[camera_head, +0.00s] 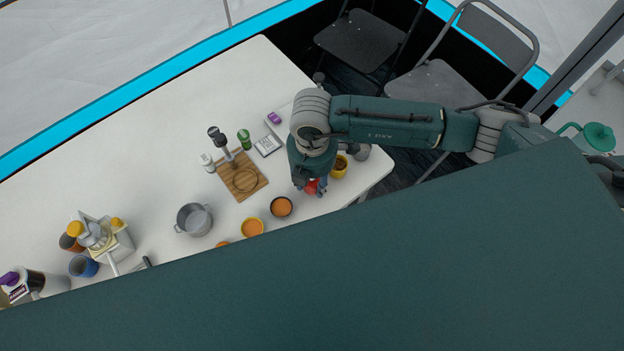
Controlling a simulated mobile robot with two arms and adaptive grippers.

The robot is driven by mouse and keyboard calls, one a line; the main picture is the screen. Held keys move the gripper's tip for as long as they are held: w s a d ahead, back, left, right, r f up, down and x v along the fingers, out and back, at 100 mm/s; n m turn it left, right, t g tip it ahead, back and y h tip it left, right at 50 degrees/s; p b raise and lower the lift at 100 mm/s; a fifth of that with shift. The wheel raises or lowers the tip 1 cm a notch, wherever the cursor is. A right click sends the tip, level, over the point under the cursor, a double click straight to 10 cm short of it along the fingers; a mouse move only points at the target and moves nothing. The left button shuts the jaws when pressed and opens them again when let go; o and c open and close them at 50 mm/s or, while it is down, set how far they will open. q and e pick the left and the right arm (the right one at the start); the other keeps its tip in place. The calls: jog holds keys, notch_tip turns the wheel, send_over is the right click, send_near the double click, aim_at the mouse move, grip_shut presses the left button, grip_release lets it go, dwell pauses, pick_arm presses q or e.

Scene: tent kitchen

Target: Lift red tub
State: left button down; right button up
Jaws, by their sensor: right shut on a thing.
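The red tub (311,188) is a small red thing on the white table, near its right end. Only part of it shows, because my right gripper (310,189) is over it. My right arm comes in from the right and the gripper points down, shut on the red tub. I cannot tell whether the tub touches the table or is just above it. My left gripper is not in view.
A yellow cup (340,166) stands close to the right of the gripper. An orange-filled bowl (281,207) is close on the left, with another bowl (252,227) beyond. A wooden board (243,183) and a metal pot (194,219) stand further left. Folding chairs (447,82) stand behind the table.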

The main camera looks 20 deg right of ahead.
jog(key=shift+r+p, duration=2.8)
jog(key=shift+r, duration=1.2)
